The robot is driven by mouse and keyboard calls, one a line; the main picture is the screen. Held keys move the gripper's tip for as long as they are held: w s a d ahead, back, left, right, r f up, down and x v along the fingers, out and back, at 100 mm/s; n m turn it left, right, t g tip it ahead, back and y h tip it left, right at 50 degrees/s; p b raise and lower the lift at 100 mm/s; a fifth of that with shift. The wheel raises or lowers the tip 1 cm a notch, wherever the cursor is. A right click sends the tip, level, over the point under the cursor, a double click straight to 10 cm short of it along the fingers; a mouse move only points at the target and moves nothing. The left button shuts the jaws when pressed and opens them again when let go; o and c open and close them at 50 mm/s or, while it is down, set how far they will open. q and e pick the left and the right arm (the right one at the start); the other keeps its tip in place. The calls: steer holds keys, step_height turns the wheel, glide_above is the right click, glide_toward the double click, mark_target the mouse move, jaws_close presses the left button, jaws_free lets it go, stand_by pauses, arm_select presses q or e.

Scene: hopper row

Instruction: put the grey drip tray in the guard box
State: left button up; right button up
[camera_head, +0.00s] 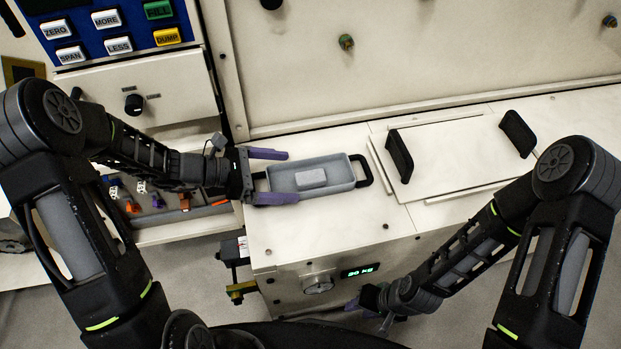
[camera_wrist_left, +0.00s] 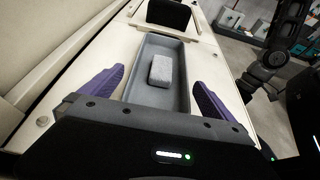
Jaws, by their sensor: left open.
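The grey drip tray (camera_head: 336,184) lies on the cream counter, with a black handle loop at each end and a pale grey block (camera_head: 311,178) inside. My left gripper (camera_head: 291,177) is open, its purple fingers along the two long sides of the tray's left end. The left wrist view also shows the tray (camera_wrist_left: 144,82) between the spread fingers (camera_wrist_left: 158,76), with gaps beside it. My right gripper (camera_head: 368,308) is low in front of the counter, away from the tray; its jaw opening is unclear. I cannot make out which thing is the guard box.
A flat cream panel (camera_head: 452,160) with two upright black handles (camera_head: 399,155) lies right of the tray. An open drawer (camera_head: 180,232) with small coloured parts is at left, below a button panel (camera_head: 115,28). A green display (camera_head: 360,271) is on the counter front.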

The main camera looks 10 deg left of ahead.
mark_target(304, 177)
arm_select(q)
steer(key=x, duration=0.5)
steer(key=shift+d, duration=0.15)
steer(key=shift+c, duration=0.2)
steer(key=c, duration=1.5)
step_height(304, 177, up, 10)
steer(key=shift+p, duration=0.75)
